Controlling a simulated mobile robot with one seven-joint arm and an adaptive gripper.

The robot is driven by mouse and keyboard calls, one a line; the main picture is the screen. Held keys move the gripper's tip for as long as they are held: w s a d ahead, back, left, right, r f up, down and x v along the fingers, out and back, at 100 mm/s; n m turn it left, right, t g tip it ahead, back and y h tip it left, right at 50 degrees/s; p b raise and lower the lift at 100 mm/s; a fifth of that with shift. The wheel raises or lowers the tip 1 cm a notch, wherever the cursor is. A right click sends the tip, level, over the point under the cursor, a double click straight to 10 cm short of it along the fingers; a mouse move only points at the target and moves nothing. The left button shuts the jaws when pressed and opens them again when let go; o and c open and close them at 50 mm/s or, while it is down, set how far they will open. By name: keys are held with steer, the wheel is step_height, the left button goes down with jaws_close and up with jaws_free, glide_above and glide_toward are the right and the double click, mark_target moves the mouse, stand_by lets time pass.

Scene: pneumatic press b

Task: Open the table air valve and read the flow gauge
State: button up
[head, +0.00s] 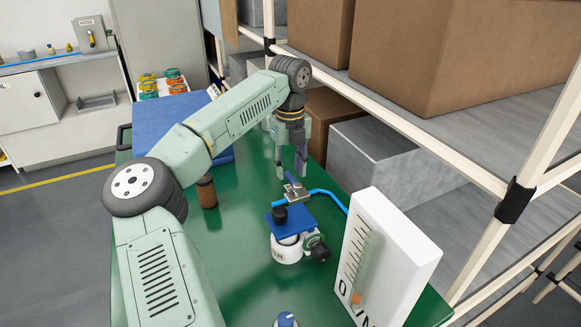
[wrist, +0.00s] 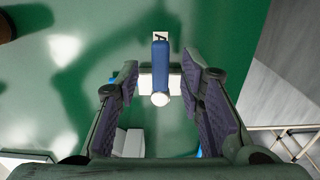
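The table air valve (head: 296,195) is a small metal fitting on the green table with a blue hose (head: 325,193) running from it. In the wrist view the valve shows a blue lever (wrist: 161,55) across a pale body, beside a small lettered tag (wrist: 160,36). My gripper (head: 291,172) points down over the valve. In the wrist view its fingers (wrist: 161,75) are apart, one on each side of the lever, with gaps showing. The flow gauge (head: 400,262) is a white upright block with a scale and clear tube. Its orange float (head: 356,298) sits low, near the 0 mark.
A small device with a blue top plate (head: 291,221) and black knobs stands in front of the valve. A brown jar (head: 206,192) and a blue box (head: 160,118) are to the left. A shelf rack (head: 515,197) with cartons borders the table's right side.

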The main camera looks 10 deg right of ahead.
steer(key=shift+f, duration=0.75)
steer(key=shift+c, duration=0.4)
jaws_close()
